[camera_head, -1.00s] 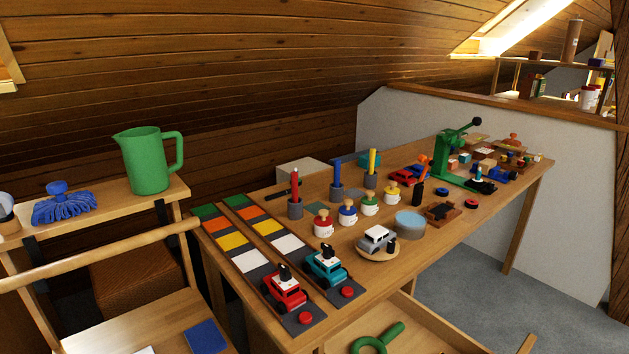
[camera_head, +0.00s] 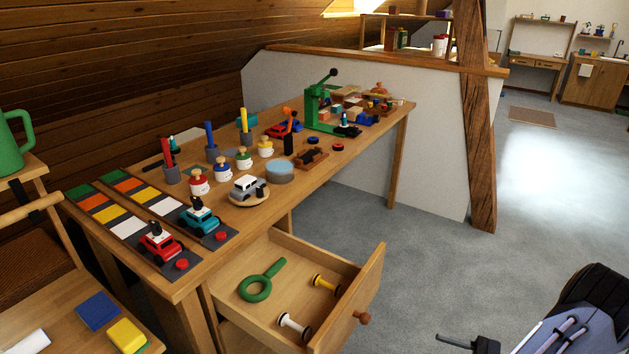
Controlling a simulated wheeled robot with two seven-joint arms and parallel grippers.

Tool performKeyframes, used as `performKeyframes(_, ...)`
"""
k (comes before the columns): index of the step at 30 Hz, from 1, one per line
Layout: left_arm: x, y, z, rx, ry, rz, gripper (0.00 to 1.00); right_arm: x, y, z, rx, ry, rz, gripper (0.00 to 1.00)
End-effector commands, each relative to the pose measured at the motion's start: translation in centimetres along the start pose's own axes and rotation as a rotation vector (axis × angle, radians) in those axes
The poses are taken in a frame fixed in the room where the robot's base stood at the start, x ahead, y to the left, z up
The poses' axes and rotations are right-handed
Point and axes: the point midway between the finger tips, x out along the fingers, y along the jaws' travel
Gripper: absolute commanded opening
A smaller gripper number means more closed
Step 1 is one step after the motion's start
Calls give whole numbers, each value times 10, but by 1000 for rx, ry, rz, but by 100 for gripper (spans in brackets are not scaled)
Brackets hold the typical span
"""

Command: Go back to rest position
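My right gripper (camera_head: 462,343) and part of my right arm (camera_head: 570,322) show at the bottom right, over the floor and apart from the table and drawer. The gripper is cut by the bottom edge and seen side-on, so its opening does not show clearly. I see nothing held in it. My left gripper is outside the picture. The wooden workbench (camera_head: 277,203) stands on the left with its drawer (camera_head: 364,300) pulled open.
The bench top carries a red toy car (camera_head: 160,245), a teal toy car (camera_head: 202,220), a silver car (camera_head: 247,188) and a green press (camera_head: 322,112). A timber post (camera_head: 478,140) stands at the wall's end. The grey floor (camera_head: 430,265) right of the drawer is clear.

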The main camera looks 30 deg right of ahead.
Motion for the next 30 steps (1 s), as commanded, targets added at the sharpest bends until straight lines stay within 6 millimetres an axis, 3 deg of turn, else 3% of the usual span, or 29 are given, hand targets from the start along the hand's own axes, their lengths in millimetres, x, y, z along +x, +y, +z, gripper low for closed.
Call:
performKeyframes(8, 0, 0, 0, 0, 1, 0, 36, 48, -1, 38, -100, 29, 235, 50)
performKeyframes(16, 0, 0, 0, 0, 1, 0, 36, 112, 23, 102, -348, 92, 605, 50)
performKeyframes(21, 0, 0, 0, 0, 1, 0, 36, 146, 66, 158, -700, 162, 912, 50)
performKeyframes(24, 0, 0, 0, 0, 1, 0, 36, 154, 91, 183, -956, 201, 1042, 50)
performKeyframes(30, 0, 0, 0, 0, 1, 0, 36, 156, 120, 209, -1386, 247, 1136, 50)
